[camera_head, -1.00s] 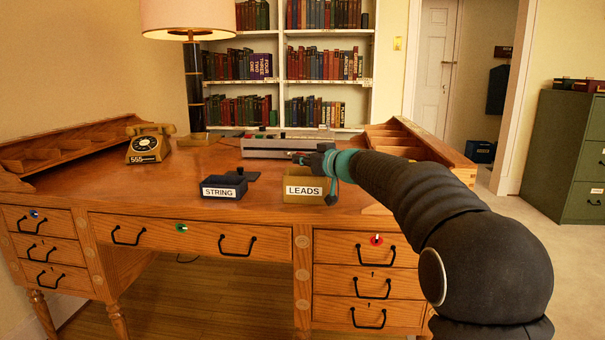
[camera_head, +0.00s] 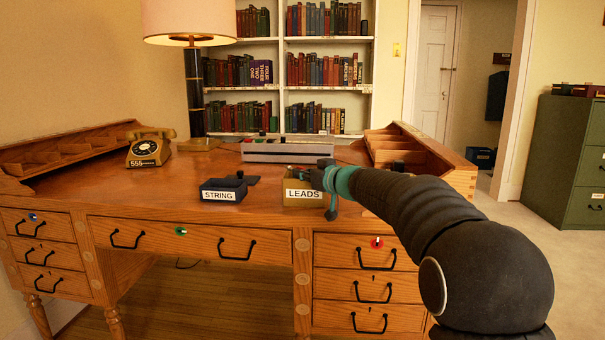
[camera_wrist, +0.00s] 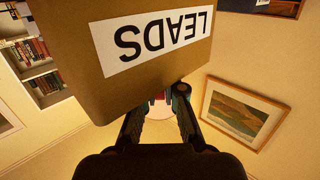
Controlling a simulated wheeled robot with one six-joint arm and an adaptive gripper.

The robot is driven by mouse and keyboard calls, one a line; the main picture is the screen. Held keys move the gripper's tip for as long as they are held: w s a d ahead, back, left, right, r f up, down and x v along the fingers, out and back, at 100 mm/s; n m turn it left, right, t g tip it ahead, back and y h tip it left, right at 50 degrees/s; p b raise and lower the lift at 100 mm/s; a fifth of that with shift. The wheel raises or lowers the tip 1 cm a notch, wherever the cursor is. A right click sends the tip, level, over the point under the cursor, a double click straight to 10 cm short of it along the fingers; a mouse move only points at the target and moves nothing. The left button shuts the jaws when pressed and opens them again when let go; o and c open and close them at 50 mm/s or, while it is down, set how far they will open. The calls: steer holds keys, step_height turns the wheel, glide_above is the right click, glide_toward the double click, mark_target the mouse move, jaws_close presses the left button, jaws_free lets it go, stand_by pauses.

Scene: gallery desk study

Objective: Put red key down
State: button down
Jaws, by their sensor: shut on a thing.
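My gripper (camera_head: 320,174) is low over the desk at the right rim of the tan LEADS box (camera_head: 303,199). In the wrist view its fingers (camera_wrist: 160,101) point away behind the box, which fills the upper part. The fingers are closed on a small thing. A bit of red and pink (camera_wrist: 157,98) shows between the fingertips, partly hidden by the box. I take it for the red key, but its shape is not clear. A red lock plate (camera_head: 377,243) is on the top right drawer.
A dark STRING box (camera_head: 222,195) stands left of the LEADS box. A long grey device (camera_head: 288,151) lies behind them. A telephone (camera_head: 150,148) and a lamp (camera_head: 191,85) stand at the left. The desk's left middle is clear.

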steer(key=c, duration=1.6)
jaws_free()
steer(key=shift+w+d+f, duration=0.1)
steer(key=shift+w+f, duration=0.05)
steer(key=shift+f, duration=0.65)
steer(key=shift+r, duration=0.6)
steer(key=v, duration=1.2)
steer(key=shift+r, duration=0.35)
